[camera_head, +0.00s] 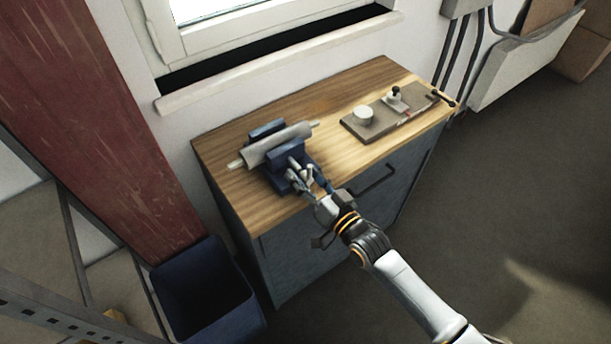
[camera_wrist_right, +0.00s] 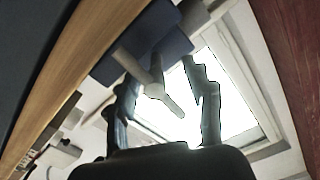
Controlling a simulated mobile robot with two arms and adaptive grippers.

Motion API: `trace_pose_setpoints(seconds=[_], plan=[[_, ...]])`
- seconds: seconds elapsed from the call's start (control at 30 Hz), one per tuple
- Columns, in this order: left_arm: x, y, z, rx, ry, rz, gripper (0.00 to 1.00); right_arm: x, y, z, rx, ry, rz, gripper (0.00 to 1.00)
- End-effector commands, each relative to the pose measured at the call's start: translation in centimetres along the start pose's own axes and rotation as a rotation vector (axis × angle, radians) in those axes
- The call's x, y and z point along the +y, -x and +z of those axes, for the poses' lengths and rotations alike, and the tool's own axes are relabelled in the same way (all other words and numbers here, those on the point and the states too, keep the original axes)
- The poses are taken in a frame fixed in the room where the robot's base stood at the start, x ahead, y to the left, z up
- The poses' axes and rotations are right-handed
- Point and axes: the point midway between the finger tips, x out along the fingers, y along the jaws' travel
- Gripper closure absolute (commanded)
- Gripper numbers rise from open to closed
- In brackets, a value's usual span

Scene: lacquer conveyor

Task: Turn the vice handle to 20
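The blue vice (camera_head: 287,152) stands at the left front of the wooden worktop. A grey cylindrical roller (camera_head: 268,148) lies between its jaws. The pale grey vice handle (camera_head: 296,165) is on the front of the vice and partly hidden by my gripper. My right gripper (camera_head: 308,178) is at the handle, just in front of the worktop edge. In the right wrist view the blue vice body (camera_wrist_right: 157,35) is above, and the handle's slanted bar (camera_wrist_right: 166,98) lies between the two spread fingers (camera_wrist_right: 163,75). I see a gap on both sides. My left gripper is not in view.
A grey plate (camera_head: 385,122) with a white round piece and a black-knobbed part lies on the right of the worktop (camera_head: 330,98). A drawer handle (camera_head: 375,182) juts from the cabinet front. A blue bin (camera_head: 205,285) stands at lower left. The floor at right is clear.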

Motion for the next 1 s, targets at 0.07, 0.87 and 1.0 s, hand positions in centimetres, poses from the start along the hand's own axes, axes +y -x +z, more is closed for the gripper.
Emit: trace_pose_setpoints(seconds=[0.07, 0.87, 1.0], plan=[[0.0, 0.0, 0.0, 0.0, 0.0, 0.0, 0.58, 0.1, 0.0, 0.0, -0.001, 0.001, 0.001, 0.48], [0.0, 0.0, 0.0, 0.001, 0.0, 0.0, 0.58, 0.0, 11.4, 0.1, -0.001, 0.001, 0.001, 0.48], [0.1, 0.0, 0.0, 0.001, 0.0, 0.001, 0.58, 0.0, 12.0, 0.1, -0.002, 0.001, 0.0, 0.48]])
